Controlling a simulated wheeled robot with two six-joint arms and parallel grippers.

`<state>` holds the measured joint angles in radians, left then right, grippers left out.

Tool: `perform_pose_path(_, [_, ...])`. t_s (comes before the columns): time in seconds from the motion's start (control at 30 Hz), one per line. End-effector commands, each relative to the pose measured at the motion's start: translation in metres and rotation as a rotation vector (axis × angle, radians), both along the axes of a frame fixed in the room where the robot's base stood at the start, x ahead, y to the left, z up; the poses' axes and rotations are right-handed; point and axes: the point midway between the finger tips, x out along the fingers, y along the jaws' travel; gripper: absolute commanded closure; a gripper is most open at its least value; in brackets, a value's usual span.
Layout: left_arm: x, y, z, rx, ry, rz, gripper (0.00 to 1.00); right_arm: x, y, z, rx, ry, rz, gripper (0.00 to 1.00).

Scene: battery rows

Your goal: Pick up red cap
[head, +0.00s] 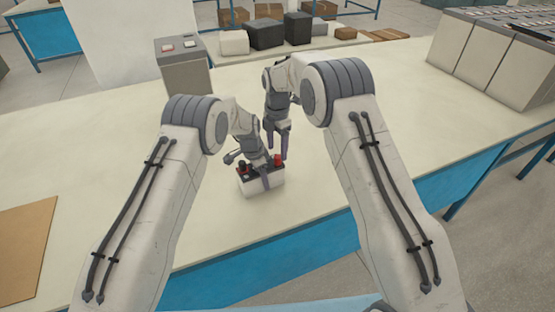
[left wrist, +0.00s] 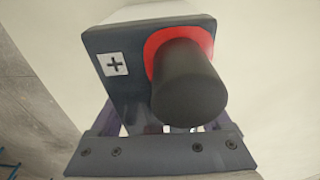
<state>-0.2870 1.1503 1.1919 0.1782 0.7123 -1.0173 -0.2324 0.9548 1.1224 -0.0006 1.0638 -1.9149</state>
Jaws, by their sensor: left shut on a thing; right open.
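A white battery (head: 262,189) with a dark top stands on the cream table. A red cap (head: 277,160) sits at the right end of its top. A black cap (head: 242,163) stands at the left end; in the left wrist view this black cap (left wrist: 187,85) sits over a red ring (left wrist: 160,45) beside a plus sign. My left gripper (head: 266,181) is shut on the battery, a finger down its near side. My right gripper (head: 277,149) is open and empty, just above and around the red cap; contact cannot be told.
A brown board (head: 22,245) lies at the left. Dark and white boxes (head: 267,35) stand behind. The table around the battery is clear.

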Motion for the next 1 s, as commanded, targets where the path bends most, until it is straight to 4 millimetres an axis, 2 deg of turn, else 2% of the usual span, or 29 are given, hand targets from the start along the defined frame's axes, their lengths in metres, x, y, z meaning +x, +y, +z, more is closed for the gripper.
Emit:
perform_pose_path(0.2, [0.0, 0.0, 0.001, 0.0, 0.0, 0.0, 1.0, 0.001, -0.002, -0.034, 0.0, 0.004, 0.0, 0.31])
perform_pose_path(0.47, [0.0, 0.0, 0.001, 0.0, 0.0, 0.0, 1.0, 0.001, -0.002, -0.039, 0.001, 0.001, -0.001, 0.31])
perform_pose_path(0.5, [0.0, 0.0, 0.001, 0.0, 0.0, 0.0, 1.0, 0.001, -0.002, -0.039, 0.001, 0.001, -0.001, 0.39])
perform_pose_path(0.67, [0.0, 0.0, 0.001, 0.0, 0.0, 0.0, 1.0, 0.001, -0.002, -0.039, 0.001, 0.001, -0.001, 1.0])
perform_pose_path(1.0, [0.0, 0.0, 0.001, 0.0, -0.001, 0.0, 1.0, 0.002, -0.002, -0.038, 0.001, 0.0, 0.0, 1.0])
